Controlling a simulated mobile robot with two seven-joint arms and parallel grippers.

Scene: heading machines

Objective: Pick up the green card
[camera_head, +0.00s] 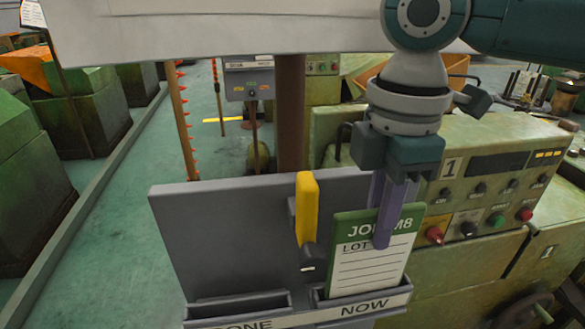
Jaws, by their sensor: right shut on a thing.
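The green card (362,272) has a green header with "JOB" and "M8" lettering and a white, ruled lower part marked "LOT". It stands slightly tilted at the pocket labelled NOW (366,309) on the grey board (225,230). Its lower edge is at the pocket's mouth; I cannot tell how deep it sits. My right gripper (384,236) comes down from above and is shut on the card's top edge. A purple finger covers part of the header and the text. My left gripper is not in view.
A yellow-handled thing with a dark lower end (306,210) is mounted on the board, just left of the card. The DONE pocket (238,306) is left of NOW. A green machine panel with buttons (480,200) stands close behind at right. Open floor lies left.

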